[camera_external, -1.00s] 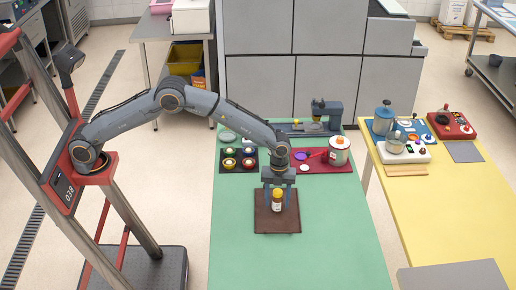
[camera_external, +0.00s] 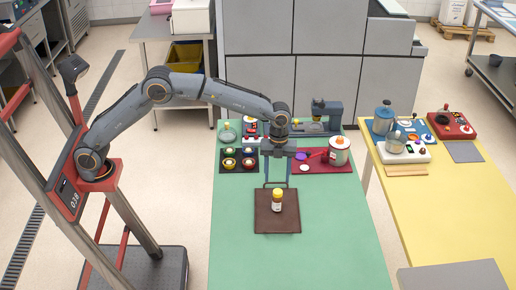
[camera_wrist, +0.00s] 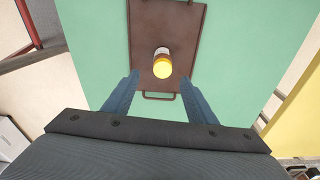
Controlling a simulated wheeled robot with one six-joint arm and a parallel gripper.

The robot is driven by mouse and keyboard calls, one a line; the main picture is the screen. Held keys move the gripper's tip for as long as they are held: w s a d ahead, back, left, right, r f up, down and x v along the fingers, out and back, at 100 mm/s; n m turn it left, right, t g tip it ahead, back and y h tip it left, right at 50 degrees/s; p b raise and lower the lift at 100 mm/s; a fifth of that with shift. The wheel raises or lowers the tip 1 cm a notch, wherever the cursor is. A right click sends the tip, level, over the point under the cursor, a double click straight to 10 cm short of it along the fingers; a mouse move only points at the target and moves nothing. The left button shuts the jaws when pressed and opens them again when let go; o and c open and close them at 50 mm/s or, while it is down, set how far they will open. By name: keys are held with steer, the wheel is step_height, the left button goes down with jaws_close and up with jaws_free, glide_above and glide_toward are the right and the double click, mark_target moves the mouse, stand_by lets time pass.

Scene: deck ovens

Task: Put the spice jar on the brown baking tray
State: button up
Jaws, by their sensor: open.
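In the wrist view the jar (camera_wrist: 162,64) is seen from above on the tray (camera_wrist: 147,22), beyond my fingertips. My gripper (camera_external: 277,184) is open and empty. It hangs above the tray's far edge, higher than the jar and apart from it. In the wrist view its two fingers (camera_wrist: 160,82) are spread wide with nothing between them.
A yellow table (camera_external: 440,215) stands at the right. The green table (camera_external: 300,262) is clear in front of the tray.

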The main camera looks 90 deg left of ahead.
steer(key=s+a+f+n, duration=0.1)
steer(key=s+n, duration=0.5)
steer(key=s, duration=0.7)
steer(key=s+a+f+n+y, duration=0.1)
steer(key=s+f+n, duration=0.3)
steer(key=s, duration=0.9)
steer(key=s+a+f+n, duration=0.2)
steer(key=s+a+n, duration=0.1)
steer(key=s+n, duration=0.6)
steer(key=s, duration=0.4)
steer(key=shift+f+t, duration=0.25)
steer(key=shift+t, duration=0.15)
steer(key=shift+s, duration=0.1)
